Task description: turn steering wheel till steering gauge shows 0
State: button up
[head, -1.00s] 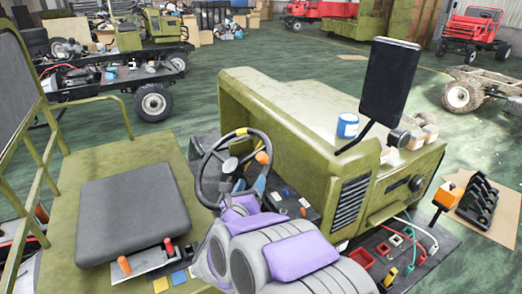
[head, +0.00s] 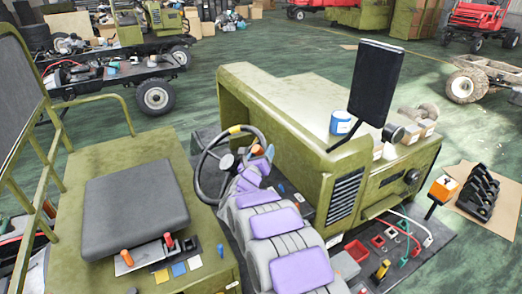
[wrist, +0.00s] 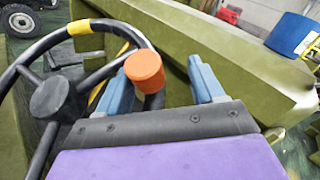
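The black steering wheel (head: 197,172) stands in front of the seat, with a yellow band on its rim. It also fills the left of the wrist view (wrist: 30,48), around a dark hub. An orange knob (wrist: 145,70) on its rim lies between the two blue fingers of my gripper (wrist: 168,78), nearer the left finger. The fingers are apart. Contact with the knob cannot be told. In the head view my gripper (head: 262,166) is at the wheel's right side, partly hidden by my arm. I cannot make out a steering gauge or its reading.
A green hood (head: 290,110) stands close beyond the wheel, with a blue-and-white can (head: 341,123) and a black panel (head: 375,82) on it. A dark seat (head: 135,205) is left of the wheel. Levers with orange and red tops (head: 147,252) are in front of the seat.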

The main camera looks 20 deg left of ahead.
jog(key=shift+w+a, duration=0.35)
jog(key=shift+a, duration=0.1)
jog(key=shift+w+a+f, duration=0.1)
jog(key=shift+a+f, duration=0.1)
jog(key=shift+a, duration=0.35)
jog(key=shift+w+a+f, duration=0.1)
jog(key=shift+a+f, duration=0.05)
jog(key=shift+a, duration=0.35)
jog(key=shift+d+r, duration=0.1)
jog(key=shift+d, duration=0.35)
jog(key=shift+c, duration=0.2)
jog(key=shift+d+r, duration=0.15)
jog(key=shift+d, duration=0.3)
jog(key=c, duration=0.3)
jog(key=shift+s+a, duration=0.1)
jog(key=shift+a, duration=0.15)
jog(key=c, duration=0.4)
grip_shut()
